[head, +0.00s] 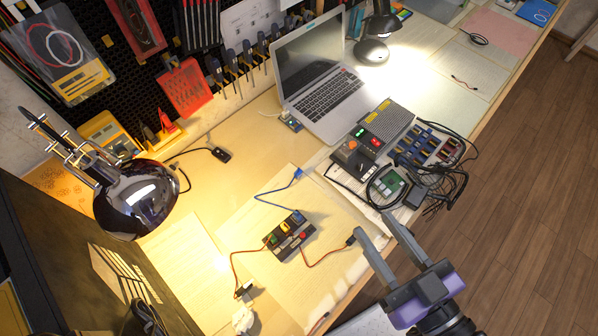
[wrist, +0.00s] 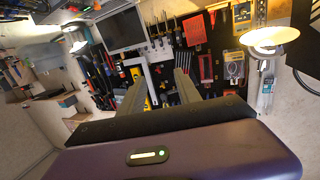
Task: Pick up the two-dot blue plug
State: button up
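A blue plug (head: 297,174) lies on the wooden worktop at the end of a blue cable. The cable runs to the black box (head: 288,236) with coloured parts on top. Dots on the plug are too small to make out. My gripper (head: 373,224) is at the right of the head view, by the bench's front edge, right of the box and apart from the plug. Its two fingers are spread and empty. In the wrist view, my gripper (wrist: 158,84) is also open and faces the pegboard wall. The blue plug cannot be made out there.
Red cables from the box end in a dark plug (head: 244,290) and another (head: 351,240) near my fingers. Circuit boards and tangled cables (head: 430,180) lie right. A laptop (head: 322,80) and shiny lamp (head: 137,201) stand around. The worktop around the blue plug is mostly clear.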

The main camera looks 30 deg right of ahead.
jog(key=w+a+f+n+g+p, duration=0.15)
jog(key=w+f+n, duration=0.3)
jog(key=w, duration=1.25)
jog(key=w+d+f+n+g, duration=0.1)
jog(key=w+f+n+g, duration=0.3)
jog(key=w, duration=1.3)
jog(key=n+g, duration=1.1)
jog(key=n, duration=0.3)
send_over(298, 172)
notch_tip(298, 172, down, 8)
jog(key=shift+w, duration=0.1)
jog(key=shift+f+p, duration=0.75)
jog(key=shift+f, duration=3.15)
grip_shut()
